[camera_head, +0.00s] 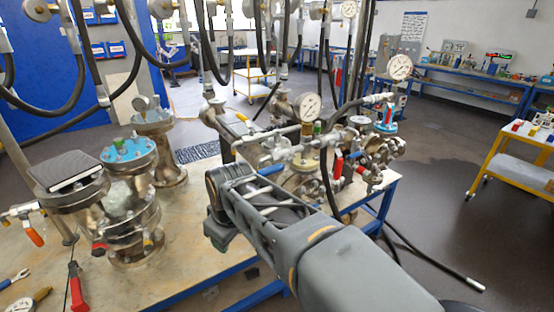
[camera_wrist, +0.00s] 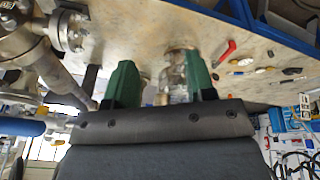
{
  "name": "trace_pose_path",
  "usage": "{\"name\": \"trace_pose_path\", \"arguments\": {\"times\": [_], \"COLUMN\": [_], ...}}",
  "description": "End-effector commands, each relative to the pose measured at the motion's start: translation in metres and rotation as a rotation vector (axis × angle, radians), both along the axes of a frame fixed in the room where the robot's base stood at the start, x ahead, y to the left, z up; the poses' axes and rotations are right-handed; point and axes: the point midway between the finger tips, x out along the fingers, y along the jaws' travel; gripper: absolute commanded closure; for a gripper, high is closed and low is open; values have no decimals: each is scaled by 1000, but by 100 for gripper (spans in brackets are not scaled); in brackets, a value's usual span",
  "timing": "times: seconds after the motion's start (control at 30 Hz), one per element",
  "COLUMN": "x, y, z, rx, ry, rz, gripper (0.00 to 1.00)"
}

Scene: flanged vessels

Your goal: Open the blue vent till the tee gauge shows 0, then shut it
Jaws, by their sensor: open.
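A blue lever handle (camera_head: 270,170), which looks like the vent's, lies below the pipe run just beyond my wrist in the head view. A blue bar (camera_wrist: 22,128) at the left edge of the wrist view looks like the same handle. A round white-faced gauge (camera_head: 310,107) stands on the piping tee above it; its needle is too small to read. My gripper (camera_wrist: 160,80) has its green fingers spread apart with nothing clamped between them. The blue handle lies to one side, outside the fingers. In the head view my wrist hides the fingertips.
A second gauge (camera_head: 400,67) and red-handled valves (camera_head: 337,165) are at the right of the piping. Flanged vessels (camera_head: 130,200) stand on the bench (camera_head: 190,262) at left. Black hoses (camera_head: 72,95) hang above. A red-handled tool (camera_head: 76,287) lies at the bench front.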

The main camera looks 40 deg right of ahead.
Motion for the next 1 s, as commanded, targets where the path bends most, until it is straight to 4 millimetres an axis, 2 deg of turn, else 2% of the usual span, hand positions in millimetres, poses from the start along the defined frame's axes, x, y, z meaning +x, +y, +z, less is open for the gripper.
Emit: {"name": "trace_pose_path", "arguments": {"times": [0.03,0.2,0.4,0.5,0.63,0.77,0.87,1.0], "x": [13,41,53,54,54,54,56,61], "y": [-16,-71,-130,-151,-168,-175,-177,-177], "z": [28,97,157,177,193,194,184,159], "rx": [-30,-128,-207,-234,-257,-268,-268,-268], "ry": [9,51,86,95,101,103,105,105], "rz": [74,406,749,878,994,1053,1069,1071], "gripper": [50,50,50,50,50,50,50,50]}}
